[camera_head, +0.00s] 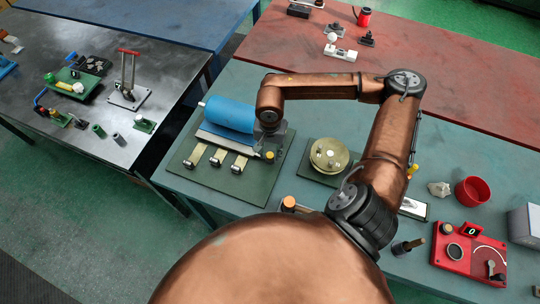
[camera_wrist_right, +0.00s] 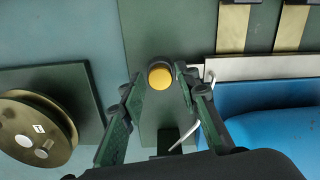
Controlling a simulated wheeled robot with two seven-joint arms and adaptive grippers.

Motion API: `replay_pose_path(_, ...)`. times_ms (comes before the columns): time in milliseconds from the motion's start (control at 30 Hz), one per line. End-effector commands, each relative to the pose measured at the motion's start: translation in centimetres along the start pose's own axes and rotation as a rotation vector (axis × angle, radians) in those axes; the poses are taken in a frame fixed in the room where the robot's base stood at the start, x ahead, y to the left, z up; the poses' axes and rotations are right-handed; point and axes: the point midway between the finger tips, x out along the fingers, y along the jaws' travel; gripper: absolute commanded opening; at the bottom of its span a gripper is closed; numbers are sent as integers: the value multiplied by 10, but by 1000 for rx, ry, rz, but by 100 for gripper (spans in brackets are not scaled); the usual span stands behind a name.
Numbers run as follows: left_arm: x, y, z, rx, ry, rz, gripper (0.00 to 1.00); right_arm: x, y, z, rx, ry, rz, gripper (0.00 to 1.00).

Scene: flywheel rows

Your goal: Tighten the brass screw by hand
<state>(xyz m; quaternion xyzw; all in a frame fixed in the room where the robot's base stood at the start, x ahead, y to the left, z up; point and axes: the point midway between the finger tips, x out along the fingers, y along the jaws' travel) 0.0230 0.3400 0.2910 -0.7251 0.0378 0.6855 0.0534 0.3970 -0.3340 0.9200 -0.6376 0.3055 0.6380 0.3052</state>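The brass screw looks like a yellow round knob in a dark collar (camera_wrist_right: 160,76). It stands at the corner of a dark green board (camera_wrist_right: 170,20) and also shows in the head view (camera_head: 269,155), below my right gripper. My right gripper (camera_wrist_right: 160,80) is open, with one finger on each side of the knob in the wrist view. A gap shows on the left; on the right I cannot tell whether it touches. In the head view the right gripper (camera_head: 270,132) is mostly hidden by its own arm. My left gripper is not in view.
A blue roller (camera_head: 230,113) and brass strips (camera_head: 240,163) sit on the same board. A brass flywheel (camera_head: 329,155) on its own green base stands to the right. A red box (camera_head: 468,255), red cup (camera_head: 472,191) and orange-topped post (camera_head: 289,203) stand on the teal table.

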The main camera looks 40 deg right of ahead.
Motion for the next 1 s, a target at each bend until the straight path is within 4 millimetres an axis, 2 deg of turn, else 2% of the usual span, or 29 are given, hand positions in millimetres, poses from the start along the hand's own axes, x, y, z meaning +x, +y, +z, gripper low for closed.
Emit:
replay_pose_path(67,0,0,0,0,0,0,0,-1,0,0,0,0,0,28)
replay_pose_path(467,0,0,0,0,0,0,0,0,0,0,0,0,0,1)
replay_pose_path(633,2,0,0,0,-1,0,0,0,0,0,56,0,0,0)
replay_pose_path(900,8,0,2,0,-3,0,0,1,0,0,382,0,1,0)
replay_pose_path(1000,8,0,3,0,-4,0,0,0,0,0,435,0,1,0)
